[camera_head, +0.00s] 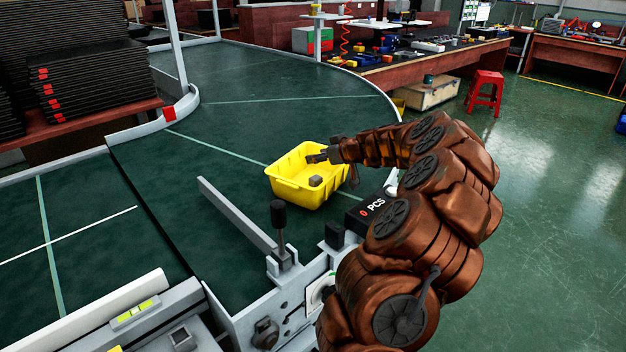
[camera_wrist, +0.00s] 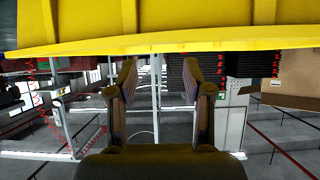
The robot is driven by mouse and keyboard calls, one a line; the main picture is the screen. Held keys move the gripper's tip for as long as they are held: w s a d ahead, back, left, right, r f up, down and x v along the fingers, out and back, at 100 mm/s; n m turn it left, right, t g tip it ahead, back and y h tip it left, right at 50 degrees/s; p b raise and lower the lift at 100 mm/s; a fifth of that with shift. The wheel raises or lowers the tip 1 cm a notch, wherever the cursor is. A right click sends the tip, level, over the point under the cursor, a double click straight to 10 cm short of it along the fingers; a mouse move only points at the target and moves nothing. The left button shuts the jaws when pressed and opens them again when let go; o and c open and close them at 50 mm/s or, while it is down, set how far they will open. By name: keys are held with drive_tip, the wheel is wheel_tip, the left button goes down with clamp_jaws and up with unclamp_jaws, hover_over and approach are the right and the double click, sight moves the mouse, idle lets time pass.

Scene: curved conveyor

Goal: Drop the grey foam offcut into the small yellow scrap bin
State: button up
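The small yellow scrap bin (camera_head: 284,187) stands upright on the dark green conveyor, near its right edge. A small grey block, which looks like the grey foam offcut (camera_head: 315,181), lies inside the bin towards its near right side. My gripper (camera_head: 314,157) is at the bin's upper right, its fingers over the bin opening and apart from the offcut. In the wrist view my gripper (camera_wrist: 158,78) has its two fingers spread with nothing between them. The yellow bin's outer wall and rim (camera_wrist: 150,45) span the top of that view; the offcut is not visible there.
A metal guide bar (camera_head: 237,215) and a black-knobbed lever (camera_head: 279,228) stand in front of the bin. A black counter box marked PCS (camera_head: 370,209) sits at the conveyor edge beside my arm. The conveyor surface (camera_head: 270,110) behind the bin is clear.

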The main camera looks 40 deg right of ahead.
drive_tip(key=shift+o, duration=0.8)
drive_tip(key=v, duration=1.2)
